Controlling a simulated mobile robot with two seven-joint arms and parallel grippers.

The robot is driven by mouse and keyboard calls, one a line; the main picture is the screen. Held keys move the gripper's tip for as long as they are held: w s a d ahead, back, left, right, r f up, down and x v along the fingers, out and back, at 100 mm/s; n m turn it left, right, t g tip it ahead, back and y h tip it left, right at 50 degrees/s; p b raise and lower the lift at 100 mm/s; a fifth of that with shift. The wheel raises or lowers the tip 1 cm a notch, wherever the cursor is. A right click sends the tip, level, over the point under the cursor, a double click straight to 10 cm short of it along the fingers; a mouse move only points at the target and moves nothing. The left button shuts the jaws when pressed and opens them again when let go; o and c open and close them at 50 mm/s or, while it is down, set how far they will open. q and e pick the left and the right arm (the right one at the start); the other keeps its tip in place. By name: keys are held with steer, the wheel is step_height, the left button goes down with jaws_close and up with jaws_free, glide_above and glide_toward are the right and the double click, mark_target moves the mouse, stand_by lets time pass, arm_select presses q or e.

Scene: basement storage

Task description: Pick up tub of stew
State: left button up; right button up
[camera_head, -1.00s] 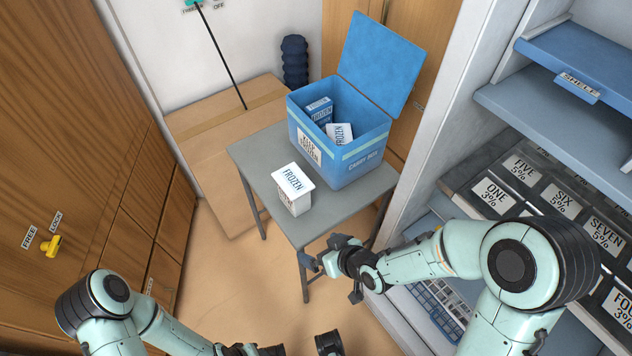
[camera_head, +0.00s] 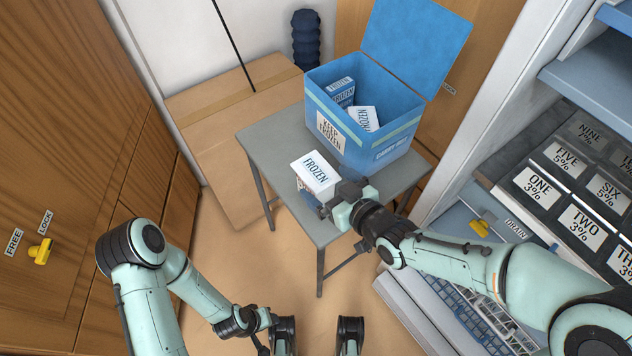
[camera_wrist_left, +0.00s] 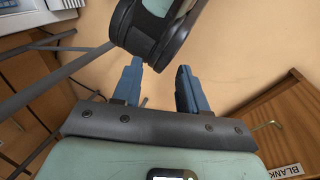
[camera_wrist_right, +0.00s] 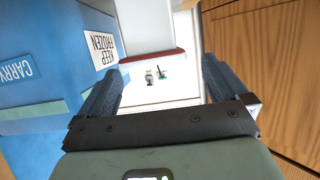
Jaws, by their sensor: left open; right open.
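The tub of stew seems to be the small white tub with a flat lid marked FROZEN (camera_head: 316,174), upright on the grey table's near part. My right gripper (camera_head: 337,200) is open, close against the tub's near right side and partly hiding it. In the right wrist view the open fingers (camera_wrist_right: 160,85) stand either side of a white surface with a red edge; I cannot tell whether this is the tub or whether the fingers touch it. My left gripper (camera_wrist_left: 160,78) is open and empty, low over the floor near my base.
A blue carry box (camera_head: 378,151) with its lid up stands behind the tub, holding FROZEN packs. The grey table (camera_head: 262,141) has clear room left of the tub. Shelves with numbered black bins (camera_head: 585,222) are at right, a wooden cabinet (camera_head: 75,130) at left.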

mark_target(316, 171)
steer(key=shift+d+b+x, duration=0.1)
steer(key=shift+b+x, duration=0.1)
steer(key=shift+x, duration=1.4)
steer(key=shift+d+b+x, duration=0.15)
steer(key=shift+b+x, duration=0.05)
steer(key=shift+x, duration=1.4)
arm_select(q)
steer(key=shift+w+a+f, duration=0.4)
steer(key=shift+w+f, duration=0.1)
steer(key=shift+w, duration=0.25)
arm_select(e)
steer(key=shift+w, duration=0.15)
steer(key=shift+c, duration=0.3)
steer(key=shift+r, duration=0.1)
steer(key=c, duration=1.3)
steer(key=shift+r, duration=0.1)
